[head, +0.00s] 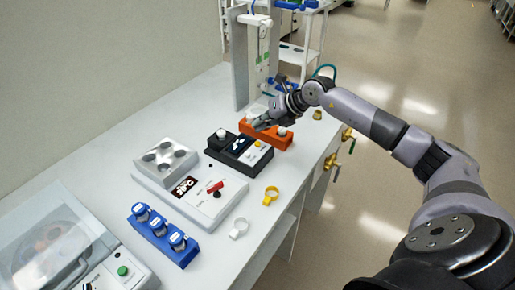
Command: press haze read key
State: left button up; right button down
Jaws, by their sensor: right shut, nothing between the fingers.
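A black instrument (228,158) stands on the white bench, with a pale round cap on its left part and a dark panel with light markings. A small yellow key (258,144) shows on its right part; I take it for the haze read key, but its label is too small to read. My right gripper (259,125) is shut and empty, just above and behind the yellow key, over the orange rack. I cannot tell whether it touches anything. My left gripper is not in view.
An orange rack (273,138) with white-capped vials stands behind the black instrument. In front are a white heater block (205,208) with a red switch, a blue vial rack (181,252), a yellow ring (270,194) and a clear-lidded machine (45,240). Brass taps (331,161) stick out at the bench's right edge.

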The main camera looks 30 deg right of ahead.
aim_at(259, 142)
notch_tip(259, 142, down, 3)
jog(key=shift+r+b, duration=0.2)
jog(key=shift+b, duration=0.35)
jog(key=shift+f, duration=0.2)
pick_arm(q)
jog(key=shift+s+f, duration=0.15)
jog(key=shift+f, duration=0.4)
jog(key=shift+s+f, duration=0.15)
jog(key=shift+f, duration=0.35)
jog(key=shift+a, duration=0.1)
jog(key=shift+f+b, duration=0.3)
jog(key=shift+b, duration=0.1)
pick_arm(e)
jog(key=shift+f, duration=0.45)
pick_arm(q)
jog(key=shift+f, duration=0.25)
pick_arm(e)
jog(key=shift+f, duration=0.4)
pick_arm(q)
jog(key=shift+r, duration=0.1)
pick_arm(e)
jog(key=shift+r, duration=0.1)
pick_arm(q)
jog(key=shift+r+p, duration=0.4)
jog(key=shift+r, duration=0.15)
pick_arm(e)
jog(key=shift+r, duration=0.75)
